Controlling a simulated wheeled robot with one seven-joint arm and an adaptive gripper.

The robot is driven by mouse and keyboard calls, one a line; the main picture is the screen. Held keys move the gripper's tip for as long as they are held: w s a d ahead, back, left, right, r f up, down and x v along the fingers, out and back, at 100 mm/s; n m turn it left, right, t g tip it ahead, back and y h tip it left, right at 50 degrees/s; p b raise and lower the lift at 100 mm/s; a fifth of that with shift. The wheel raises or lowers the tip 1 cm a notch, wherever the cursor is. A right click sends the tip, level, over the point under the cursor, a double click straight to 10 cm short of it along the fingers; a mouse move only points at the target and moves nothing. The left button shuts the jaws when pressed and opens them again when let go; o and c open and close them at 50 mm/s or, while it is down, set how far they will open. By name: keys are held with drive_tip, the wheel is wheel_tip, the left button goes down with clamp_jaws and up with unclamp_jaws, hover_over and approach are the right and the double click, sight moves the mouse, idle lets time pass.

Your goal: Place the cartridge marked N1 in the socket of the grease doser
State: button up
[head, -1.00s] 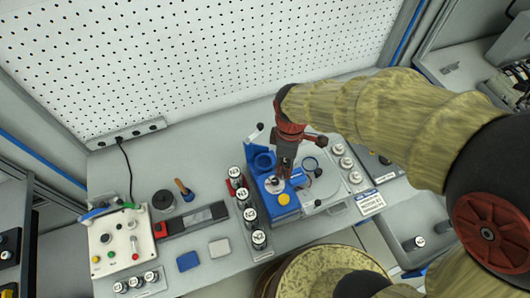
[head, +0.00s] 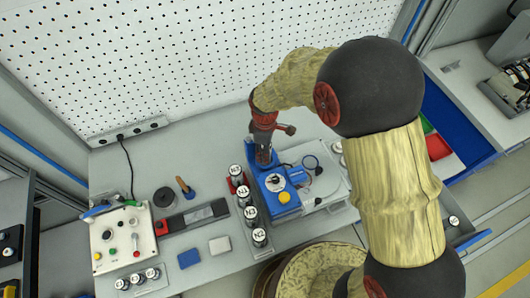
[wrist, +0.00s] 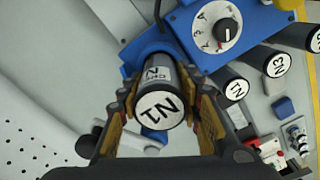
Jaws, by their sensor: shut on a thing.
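My gripper (head: 263,160) is shut on the cartridge marked N1 (wrist: 160,100), a dark cylinder with a white labelled end facing the wrist camera. A finger lies on each side of it. The grease doser (head: 275,190) is a blue unit with a round dial (wrist: 222,28) and a yellow button (head: 284,198). Its blue socket (wrist: 150,42) shows around the far end of the cartridge in the wrist view. The cartridge is in line with the socket or partly in it; how deep is hidden. In the head view my gripper covers the socket and cartridge.
A rack just left of the doser holds several cartridges, among them N3 (head: 236,170) and another N1 (head: 244,192). A white control box (head: 122,238) stands at the left. The pegboard (head: 200,60) rises behind.

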drive_tip(key=shift+f, duration=0.75)
drive_tip(key=shift+f, duration=0.1)
drive_tip(key=shift+f, duration=0.15)
drive_tip(key=o, duration=1.1)
drive_tip(key=shift+c, duration=0.2)
wheel_tip(320, 180, up, 13)
drive_tip(key=shift+f, duration=0.2)
